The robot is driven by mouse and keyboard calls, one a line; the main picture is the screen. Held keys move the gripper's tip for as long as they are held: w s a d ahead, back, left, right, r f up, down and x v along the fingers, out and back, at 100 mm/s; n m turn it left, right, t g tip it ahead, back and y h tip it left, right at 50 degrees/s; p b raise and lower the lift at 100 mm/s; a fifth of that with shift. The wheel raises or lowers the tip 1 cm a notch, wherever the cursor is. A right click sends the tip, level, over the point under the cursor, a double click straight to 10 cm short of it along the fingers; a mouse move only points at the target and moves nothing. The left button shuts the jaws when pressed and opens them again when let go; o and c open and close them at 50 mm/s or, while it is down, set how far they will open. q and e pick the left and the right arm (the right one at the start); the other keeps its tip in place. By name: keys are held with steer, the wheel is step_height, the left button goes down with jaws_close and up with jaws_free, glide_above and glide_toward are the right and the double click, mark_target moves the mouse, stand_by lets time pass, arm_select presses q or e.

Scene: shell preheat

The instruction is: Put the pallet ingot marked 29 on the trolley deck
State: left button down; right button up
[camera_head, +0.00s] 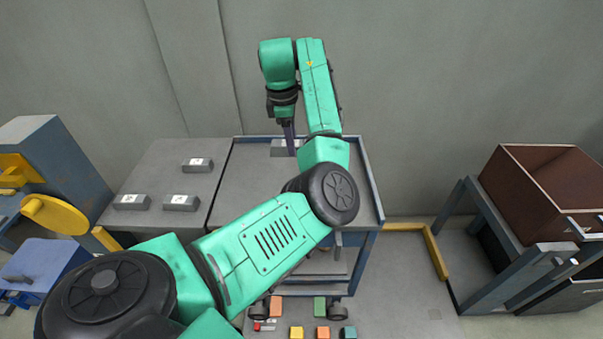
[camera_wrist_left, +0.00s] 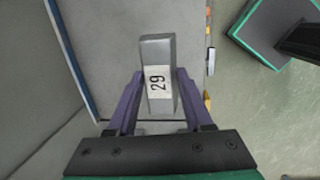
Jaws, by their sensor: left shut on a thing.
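The grey ingot marked 29 (camera_wrist_left: 157,82) is between the two purple fingers of my left gripper (camera_wrist_left: 160,90), which is shut on it. In the head view the ingot (camera_head: 279,149) shows at the back of the trolley deck (camera_head: 250,185), a grey top with a blue rim. The left gripper (camera_head: 289,140) points down over it there. I cannot tell whether the ingot touches the deck. My left forearm hides the front of the deck. My right gripper is not in view.
A grey surface left of the trolley holds three labelled ingots: one at the back (camera_head: 197,165), two in front (camera_head: 132,202) (camera_head: 181,202). A brown bin (camera_head: 545,190) stands on a rack at the right. Coloured blocks (camera_head: 296,332) lie low in front. The visible deck is otherwise clear.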

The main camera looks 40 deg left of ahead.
arm_select(q)
steer(key=f, duration=1.3)
steer(key=f+p, duration=0.1)
steer(key=f, duration=0.5)
steer(key=shift+s+a+f, duration=0.15)
steer(key=shift+s, duration=0.2)
steer(key=shift+c, duration=1.5)
jaws_free()
step_height(320, 180, up, 12)
steer(key=s, duration=0.2)
steer(key=shift+a+f, duration=0.1)
